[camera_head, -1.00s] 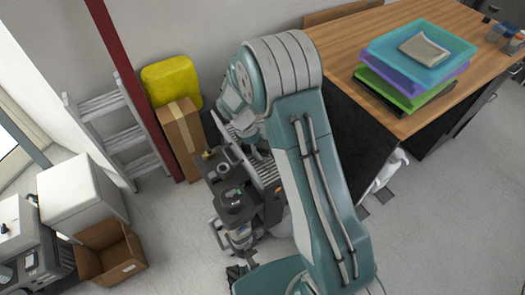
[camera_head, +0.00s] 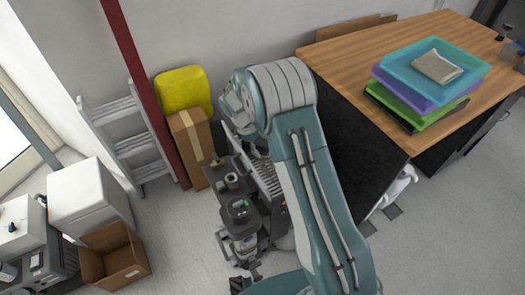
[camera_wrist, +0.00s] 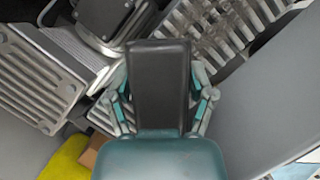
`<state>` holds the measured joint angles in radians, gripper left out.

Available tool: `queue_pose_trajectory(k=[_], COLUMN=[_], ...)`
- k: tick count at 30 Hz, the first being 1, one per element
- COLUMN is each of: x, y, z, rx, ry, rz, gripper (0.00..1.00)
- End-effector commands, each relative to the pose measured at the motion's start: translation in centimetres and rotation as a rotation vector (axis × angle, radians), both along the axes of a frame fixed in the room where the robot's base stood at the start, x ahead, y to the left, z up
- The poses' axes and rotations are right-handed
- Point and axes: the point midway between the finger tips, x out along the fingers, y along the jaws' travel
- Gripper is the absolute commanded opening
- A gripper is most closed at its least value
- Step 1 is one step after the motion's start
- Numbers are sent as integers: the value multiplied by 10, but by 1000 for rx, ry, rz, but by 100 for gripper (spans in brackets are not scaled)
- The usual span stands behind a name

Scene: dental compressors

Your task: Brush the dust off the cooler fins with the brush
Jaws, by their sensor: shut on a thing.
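The compressor unit (camera_head: 238,210) stands on the floor, left of my arm in the head view. Its light metal cooler fins (camera_head: 268,180) show beside my arm, partly hidden by it. In the wrist view, slatted fins (camera_wrist: 225,30) fill the upper right, and another ribbed metal part (camera_wrist: 35,85) lies at the left. My gripper (camera_wrist: 160,90) is shut on a dark, flat block, which looks like the brush (camera_wrist: 158,75). It points towards the machine. Its bristles are hidden, so I cannot tell whether they touch the fins. Dust is not clear at this size.
A wooden-topped bench (camera_head: 345,48) with stacked coloured trays (camera_head: 425,75) stands right of the arm. A cardboard box (camera_head: 190,145), a yellow container (camera_head: 182,90), a red post (camera_head: 140,75) and a ladder (camera_head: 115,125) stand behind left. An open carton (camera_head: 112,262) sits lower left.

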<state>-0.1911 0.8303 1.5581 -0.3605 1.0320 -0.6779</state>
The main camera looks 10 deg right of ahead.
Motion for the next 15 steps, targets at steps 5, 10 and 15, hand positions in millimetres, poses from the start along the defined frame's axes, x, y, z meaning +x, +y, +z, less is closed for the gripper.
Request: queue_pose_trajectory(k=[5,10,15], x=[7,15,27], y=[4,7,11], z=[-1,-1,-1], rx=[2,3,3], ry=[0,-2,-1], rz=[1,2,3], gripper=[32,32,32])
